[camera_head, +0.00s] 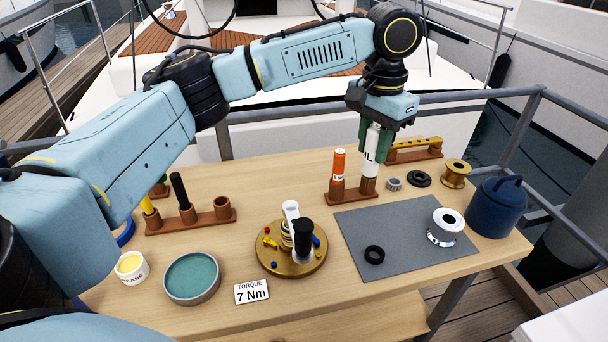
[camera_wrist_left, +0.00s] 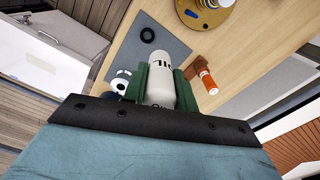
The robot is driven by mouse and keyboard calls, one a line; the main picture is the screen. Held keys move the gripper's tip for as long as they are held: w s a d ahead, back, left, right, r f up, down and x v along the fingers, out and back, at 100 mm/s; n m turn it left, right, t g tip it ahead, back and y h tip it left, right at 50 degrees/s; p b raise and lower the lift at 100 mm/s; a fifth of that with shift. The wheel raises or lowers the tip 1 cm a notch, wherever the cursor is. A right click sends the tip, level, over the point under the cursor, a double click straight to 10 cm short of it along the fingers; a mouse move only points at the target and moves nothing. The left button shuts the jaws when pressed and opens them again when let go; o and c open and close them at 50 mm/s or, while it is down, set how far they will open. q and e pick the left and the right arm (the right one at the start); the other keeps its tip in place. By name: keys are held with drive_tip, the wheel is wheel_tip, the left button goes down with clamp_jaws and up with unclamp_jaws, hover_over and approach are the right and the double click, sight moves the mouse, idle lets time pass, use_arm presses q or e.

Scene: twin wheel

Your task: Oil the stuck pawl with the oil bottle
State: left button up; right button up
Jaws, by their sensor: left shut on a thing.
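The white oil bottle (camera_head: 371,158), with part of a dark label showing, is upright at the right end of a brown rack (camera_head: 349,197). Its lower end meets the rack's cup; whether it is lifted at all I cannot tell. My left gripper (camera_head: 372,140) comes from above, its green fingers shut on the bottle's upper part. The left wrist view shows the bottle (camera_wrist_left: 161,84) between both fingers. A round brass mechanism (camera_head: 285,268) with small red, yellow and blue parts, a white post and a black post stands mid-table. Which part is the stuck pawl I cannot tell.
An orange tube (camera_head: 338,170) stands beside the bottle. A grey mat (camera_head: 395,235) holds a black ring (camera_head: 374,255) and a silver spool (camera_head: 445,227). A blue pot (camera_head: 497,207), a brass spool (camera_head: 456,174), a teal-filled dish (camera_head: 191,278) and a torque card (camera_head: 251,291) stand around.

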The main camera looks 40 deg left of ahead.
use_arm(q)
drive_tip(key=s+a+f+m+p, duration=0.1)
drive_tip(key=a+f+m+p, duration=0.3)
drive_tip(key=m, duration=0.8)
drive_tip(key=s+a+f+m+p, duration=0.2)
drive_tip(key=a+f+m+p, duration=0.2)
drive_tip(key=f+m+p, duration=0.4)
drive_tip(key=m+p, duration=0.3)
drive_tip(key=m, duration=0.2)
drive_tip(key=shift+s+a+m, duration=0.25)
drive_tip(key=shift+a+m, duration=0.05)
drive_tip(key=shift+a, duration=0.1)
drive_tip(key=shift+f, duration=0.1)
wheel_tip(320, 180, down, 5)
drive_tip(key=b, duration=0.3)
drive_tip(key=shift+f, duration=0.1)
drive_tip(key=shift+f, duration=0.4)
